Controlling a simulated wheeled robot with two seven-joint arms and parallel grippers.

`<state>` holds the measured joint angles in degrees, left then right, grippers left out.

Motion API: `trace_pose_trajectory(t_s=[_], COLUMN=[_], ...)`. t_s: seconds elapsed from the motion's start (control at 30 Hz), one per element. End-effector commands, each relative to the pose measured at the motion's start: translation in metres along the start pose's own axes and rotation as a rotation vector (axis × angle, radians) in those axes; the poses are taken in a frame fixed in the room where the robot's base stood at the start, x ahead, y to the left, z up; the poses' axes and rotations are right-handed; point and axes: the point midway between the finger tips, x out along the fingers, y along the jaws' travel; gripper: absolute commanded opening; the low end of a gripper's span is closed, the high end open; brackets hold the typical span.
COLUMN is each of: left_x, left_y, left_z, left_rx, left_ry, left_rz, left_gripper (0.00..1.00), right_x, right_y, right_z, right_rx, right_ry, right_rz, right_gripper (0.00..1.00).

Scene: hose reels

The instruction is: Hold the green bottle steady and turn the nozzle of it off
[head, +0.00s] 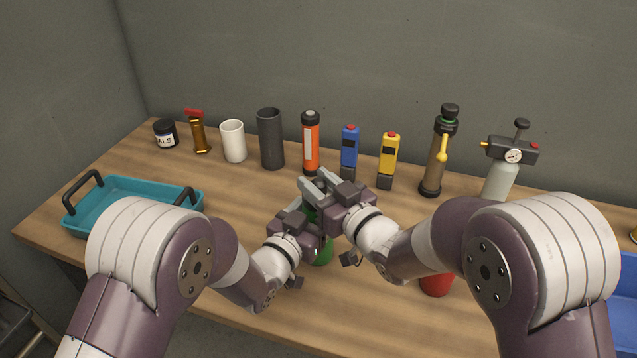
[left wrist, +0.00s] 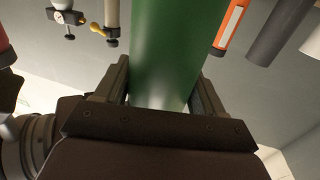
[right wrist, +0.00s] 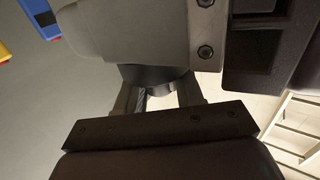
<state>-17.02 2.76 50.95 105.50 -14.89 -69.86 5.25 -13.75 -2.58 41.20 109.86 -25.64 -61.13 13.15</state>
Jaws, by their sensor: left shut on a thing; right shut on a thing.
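The green bottle (head: 322,254) stands on the wooden table in the middle, mostly hidden behind my two grippers. My left gripper (head: 305,226) is shut around its body. In the left wrist view the green body (left wrist: 178,50) sits between the two fingers. My right gripper (head: 318,185) is at the top of the bottle, just above my left one. In the right wrist view its fingers (right wrist: 158,98) close on a dark round part (right wrist: 155,78), which I take to be the nozzle. The nozzle's setting cannot be made out.
A teal tray (head: 130,222) lies at the left. Along the back stand a dark cylinder (head: 270,140), an orange canister (head: 311,145), blue and yellow devices and a brass pump (head: 436,160). A grey gauge bottle (head: 498,182) is at right. A red thing (head: 436,284) stands near my right forearm.

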Motion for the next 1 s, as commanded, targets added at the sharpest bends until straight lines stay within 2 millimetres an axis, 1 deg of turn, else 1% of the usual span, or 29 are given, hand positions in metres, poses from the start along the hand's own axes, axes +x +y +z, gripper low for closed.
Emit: trace_pose_trajectory(t_s=[0.13, 0.4, 0.43, 0.5, 0.77, 0.83, 0.87, 0.93, 1.0], left_x=[0.000, 0.000, 0.000, 0.000, 0.000, 0.000, 0.000, 0.000, 0.000], left_y=[0.001, 0.000, 0.000, 0.000, 0.000, 0.000, 0.000, 0.000, 0.000], left_z=[0.001, 0.001, 0.001, 0.001, 0.001, 0.001, 0.001, 0.001, 0.001], left_rx=[0.000, 0.001, 0.000, 0.000, 0.000, 0.000, 0.000, 0.000, 0.000], left_ry=[-0.002, -0.002, -0.002, -0.002, -0.002, -0.002, -0.002, -0.002, -0.002], left_rz=[0.001, 0.001, 0.001, 0.001, 0.001, 0.001, 0.001, 0.001, 0.001], left_gripper=[0.28, 0.28, 0.28, 0.28, 0.28, 0.28, 0.28, 0.28, 0.28], right_x=[0.000, -0.001, -0.001, -0.001, -0.001, -0.005, -0.009, -0.022, -0.041], right_y=[-0.001, 0.000, 0.000, 0.000, 0.000, 0.000, 0.000, -0.001, -0.002], right_z=[-0.001, -0.001, -0.001, -0.001, 0.000, -0.001, -0.001, -0.001, -0.001], right_rx=[-0.001, -0.001, -0.001, -0.001, -0.001, -0.001, -0.001, -0.001, -0.001], right_ry=[0.000, 0.000, 0.000, 0.000, -0.001, -0.001, -0.001, -0.001, 0.000], right_rz=[0.058, 0.065, 0.064, 0.064, 0.064, 0.065, 0.065, 0.065, 0.067], right_gripper=[0.06, 0.06, 0.40, 0.58, 0.58, 0.58, 0.58, 0.58, 0.58])
